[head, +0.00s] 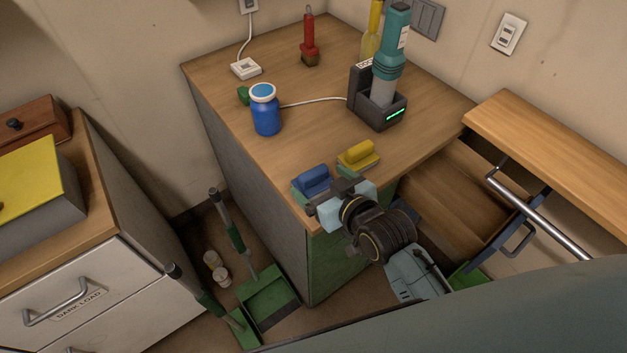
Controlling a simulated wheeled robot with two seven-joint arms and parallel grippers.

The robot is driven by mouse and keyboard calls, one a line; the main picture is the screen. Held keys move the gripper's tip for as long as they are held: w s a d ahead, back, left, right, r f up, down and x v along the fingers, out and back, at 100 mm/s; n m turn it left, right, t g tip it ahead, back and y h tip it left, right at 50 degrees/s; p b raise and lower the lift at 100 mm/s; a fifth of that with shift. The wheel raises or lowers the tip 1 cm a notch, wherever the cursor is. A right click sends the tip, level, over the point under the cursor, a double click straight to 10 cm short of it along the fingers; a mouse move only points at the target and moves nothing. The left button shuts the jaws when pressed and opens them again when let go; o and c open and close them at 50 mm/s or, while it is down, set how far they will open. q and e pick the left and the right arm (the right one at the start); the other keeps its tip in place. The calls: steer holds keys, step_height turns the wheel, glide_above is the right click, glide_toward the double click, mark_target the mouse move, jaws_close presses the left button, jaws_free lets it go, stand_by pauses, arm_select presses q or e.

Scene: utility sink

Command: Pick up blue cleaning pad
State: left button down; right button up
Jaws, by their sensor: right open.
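The blue cleaning pad (312,180) lies near the front corner of the wooden counter (310,115). It has a blue grip block on a teal base. My right gripper (334,195) is right at the pad's near side and hides part of its base. It is open, and I cannot tell whether its fingers touch the pad. A yellow cleaning pad (359,154) lies just to the right of the blue one. My left gripper does not show.
A blue bottle (266,112) and a dark charging dock (377,107) with a teal device (390,45) stand farther back. An open drawer (455,195) is at the right. A green dustpan (268,298) is on the floor. The counter's middle is clear.

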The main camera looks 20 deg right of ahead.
mark_target(315, 174)
steer(key=shift+d+b+x, duration=0.2)
steer(key=shift+x, duration=1.55)
steer(key=shift+d+b+x, duration=0.2)
steer(key=shift+x, duration=1.55)
steer(key=shift+w+r, duration=0.1)
steer(key=shift+c, duration=0.4)
steer(key=c, duration=1)
